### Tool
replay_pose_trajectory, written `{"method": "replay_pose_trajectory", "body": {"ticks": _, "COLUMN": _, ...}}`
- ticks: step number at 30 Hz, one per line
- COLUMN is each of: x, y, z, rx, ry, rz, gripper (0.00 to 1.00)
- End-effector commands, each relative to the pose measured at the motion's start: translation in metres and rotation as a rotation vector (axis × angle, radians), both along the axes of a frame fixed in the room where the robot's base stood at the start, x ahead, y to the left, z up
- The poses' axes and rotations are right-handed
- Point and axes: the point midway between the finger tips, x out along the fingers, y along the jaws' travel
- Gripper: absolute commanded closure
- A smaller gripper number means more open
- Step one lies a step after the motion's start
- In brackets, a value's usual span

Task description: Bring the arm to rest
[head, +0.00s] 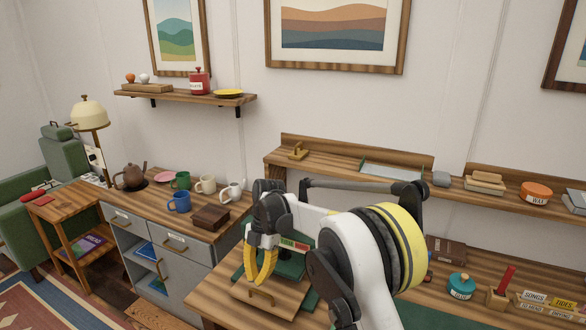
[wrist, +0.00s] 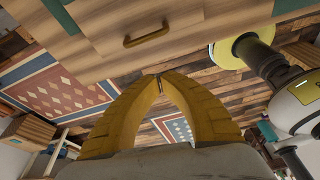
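My arm reaches out over the front of the wooden desk (head: 215,300) in the head view, bent at its joints. My gripper (head: 261,280) has yellow fingers and points downward in front of the desk's drawer. In the wrist view the two fingers of my gripper (wrist: 159,78) curve together and their tips meet. Nothing shows between them. A drawer front with a brass handle (wrist: 146,35) is just beyond the fingertips in the wrist view, apart from them.
A grey cabinet (head: 190,262) left of the desk carries mugs, a brown teapot (head: 131,177) and a dark wooden box (head: 210,217). A raised shelf (head: 330,165) runs behind my arm. A red stamp (head: 506,280) and teal jar (head: 461,286) stand at right. Floor shows at lower left.

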Motion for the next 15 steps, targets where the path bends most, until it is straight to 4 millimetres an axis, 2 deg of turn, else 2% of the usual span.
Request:
{"method": "replay_pose_trajectory", "body": {"ticks": 1, "x": -0.002, "y": -0.014, "z": 0.021, "rx": -0.015, "ry": -0.016, "rz": -0.088, "gripper": 1.0}}
{"method": "replay_pose_trajectory", "body": {"ticks": 6, "x": -0.017, "y": -0.071, "z": 0.091, "rx": -0.062, "ry": -0.087, "rz": -0.498, "gripper": 1.0}}
{"method": "replay_pose_trajectory", "body": {"ticks": 11, "x": -0.048, "y": -0.126, "z": 0.142, "rx": -0.071, "ry": -0.144, "rz": -0.897, "gripper": 1.0}}
{"method": "replay_pose_trajectory", "body": {"ticks": 15, "x": -0.086, "y": -0.173, "z": 0.173, "rx": -0.048, "ry": -0.181, "rz": -1.244, "gripper": 1.0}}
